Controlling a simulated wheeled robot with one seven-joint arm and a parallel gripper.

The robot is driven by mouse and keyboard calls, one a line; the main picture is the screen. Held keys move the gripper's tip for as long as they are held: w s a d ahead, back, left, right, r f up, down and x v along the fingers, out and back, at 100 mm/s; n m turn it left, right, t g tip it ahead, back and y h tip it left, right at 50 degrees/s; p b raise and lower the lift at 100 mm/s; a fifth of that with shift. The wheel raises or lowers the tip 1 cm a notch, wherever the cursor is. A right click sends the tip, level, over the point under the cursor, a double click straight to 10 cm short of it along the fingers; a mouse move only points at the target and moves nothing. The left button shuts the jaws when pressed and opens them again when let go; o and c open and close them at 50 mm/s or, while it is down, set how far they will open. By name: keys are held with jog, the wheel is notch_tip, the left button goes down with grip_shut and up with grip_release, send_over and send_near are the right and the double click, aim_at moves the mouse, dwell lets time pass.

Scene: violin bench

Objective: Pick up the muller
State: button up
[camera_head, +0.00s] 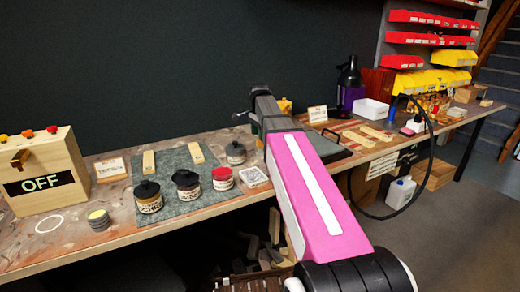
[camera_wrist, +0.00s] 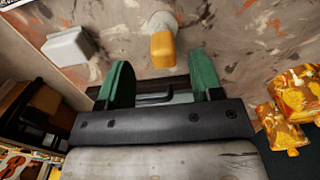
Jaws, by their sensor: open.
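What looks like the muller, an orange-yellow block-like handle on a pale grey round part (camera_wrist: 163,44), stands on the mottled bench top in the wrist view. It is beyond my fingertips, roughly in line with the gap between them. My gripper (camera_wrist: 161,75) is open, its two green fingers apart with nothing held between them. In the head view my arm reaches over the bench, and a small yellow thing (camera_head: 285,106) shows behind it; I cannot tell whether it is the same object.
A white block (camera_wrist: 68,46) lies left and mottled orange lumps (camera_wrist: 288,108) right in the wrist view. In the head view, several jars (camera_head: 187,184) stand on a grey-green mat (camera_head: 172,161), left of my arm. An OFF box (camera_head: 42,170) stands far left; a dark slab (camera_head: 338,152) lies right.

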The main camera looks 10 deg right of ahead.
aim_at(260, 143)
jog(key=shift+w+d+f, duration=0.15)
jog(key=shift+f, duration=1.2)
jog(key=shift+w+d+f, duration=0.1)
jog(key=shift+d+f, duration=0.05)
jog(key=shift+f, duration=1.15)
jog(key=c, duration=1)
